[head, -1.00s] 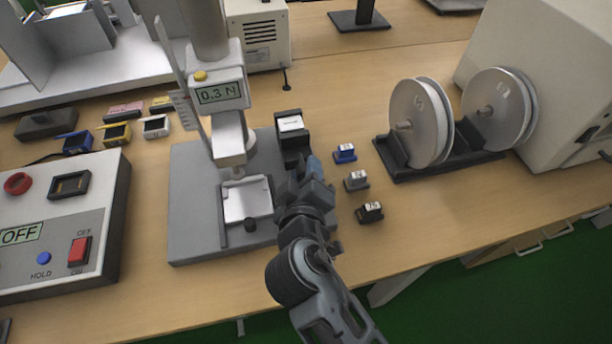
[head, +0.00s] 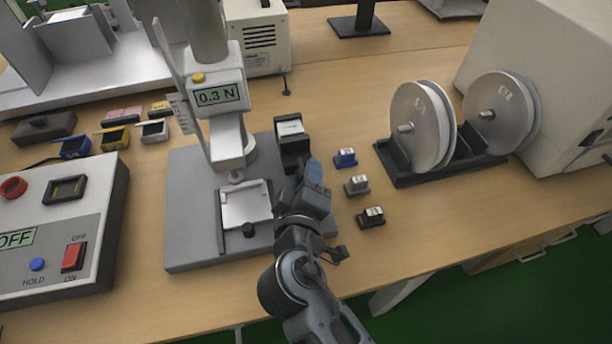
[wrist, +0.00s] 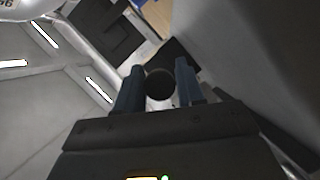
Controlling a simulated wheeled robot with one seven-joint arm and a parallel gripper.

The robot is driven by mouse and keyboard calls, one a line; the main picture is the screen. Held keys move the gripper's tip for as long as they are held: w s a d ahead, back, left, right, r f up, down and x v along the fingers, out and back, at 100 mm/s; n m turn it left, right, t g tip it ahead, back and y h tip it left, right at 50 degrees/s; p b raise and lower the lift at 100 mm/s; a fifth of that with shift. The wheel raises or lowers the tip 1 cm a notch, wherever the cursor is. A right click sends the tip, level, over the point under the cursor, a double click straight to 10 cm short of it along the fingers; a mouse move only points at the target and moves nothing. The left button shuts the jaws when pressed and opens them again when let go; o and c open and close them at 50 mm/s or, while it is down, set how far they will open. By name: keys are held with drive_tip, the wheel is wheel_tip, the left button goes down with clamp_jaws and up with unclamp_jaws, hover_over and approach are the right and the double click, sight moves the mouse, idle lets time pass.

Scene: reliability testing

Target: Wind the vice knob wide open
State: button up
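The vice (head: 243,204) is a pale grey block on the grey base plate of the force tester. Its small black round knob (head: 248,230) is on its front side. My gripper (head: 296,178) is at the right edge of the plate, right of the vice, its fingers largely hidden by its own body in the head view. In the wrist view, my gripper (wrist: 158,82) has its two dark blue fingers apart. A dark round knob (wrist: 160,83) shows between them, nearly filling the gap. I cannot tell whether the fingers touch it.
The tester (head: 221,97) stands above the vice and reads 0.3 N. A black holder (head: 293,148) is behind my gripper. Small blue, grey and black clamps (head: 357,185) stand to the right, then a spool stand (head: 396,166). A control box (head: 95,215) is at left.

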drive_tip(key=o, duration=0.3)
drive_tip(key=shift+b+v, duration=0.3)
drive_tip(key=shift+v, duration=3.6)
